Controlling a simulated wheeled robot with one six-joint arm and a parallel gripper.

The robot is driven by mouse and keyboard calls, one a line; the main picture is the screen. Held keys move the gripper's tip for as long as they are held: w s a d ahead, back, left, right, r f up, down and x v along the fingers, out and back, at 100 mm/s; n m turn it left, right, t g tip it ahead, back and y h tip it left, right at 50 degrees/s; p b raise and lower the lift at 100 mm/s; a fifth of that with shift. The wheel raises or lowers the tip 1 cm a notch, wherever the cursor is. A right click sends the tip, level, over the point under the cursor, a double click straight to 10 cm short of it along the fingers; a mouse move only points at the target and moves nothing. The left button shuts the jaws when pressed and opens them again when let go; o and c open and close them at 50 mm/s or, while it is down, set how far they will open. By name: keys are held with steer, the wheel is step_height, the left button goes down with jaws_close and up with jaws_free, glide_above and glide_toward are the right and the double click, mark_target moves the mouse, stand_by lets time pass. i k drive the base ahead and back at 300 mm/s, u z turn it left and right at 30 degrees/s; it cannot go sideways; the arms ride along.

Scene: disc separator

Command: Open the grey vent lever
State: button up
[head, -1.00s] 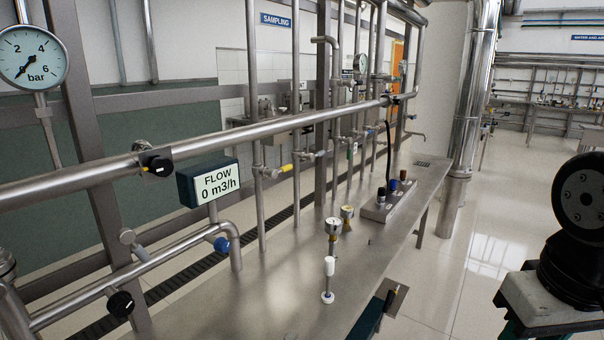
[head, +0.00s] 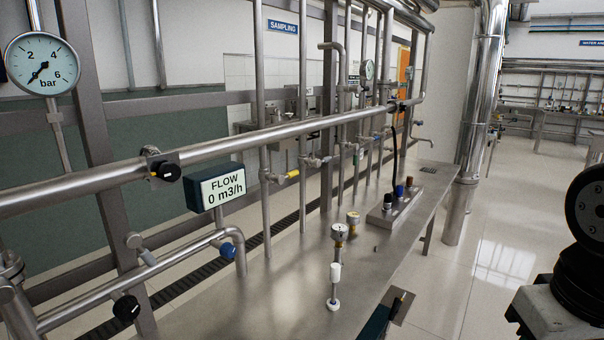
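A small valve with a pale grey lever (head: 148,257) sits at the left, by the lower pipe (head: 180,250). The lever slants down to the right from its round metal end. I cannot tell for certain that this is the vent lever, as no label shows on it. Part of my arm, a black joint, shows at the right edge. My gripper is out of the picture, and nothing of mine touches the lever.
A flow display (head: 216,187) reads 0 m3/h above the lower pipe. A pressure gauge (head: 42,64) hangs at the upper left. A steel bench (head: 285,290) carries a small upright valve (head: 335,285) and a block with coloured knobs (head: 395,210). Open floor lies at the right.

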mark_target(317, 162)
steer(key=z, duration=0.55)
steer(key=i, duration=0.55)
steer(key=z, duration=0.75)
steer(key=i, duration=1.3)
steer(key=u, duration=1.2)
steer(key=i, duration=0.3)
steer(key=u, duration=0.25)
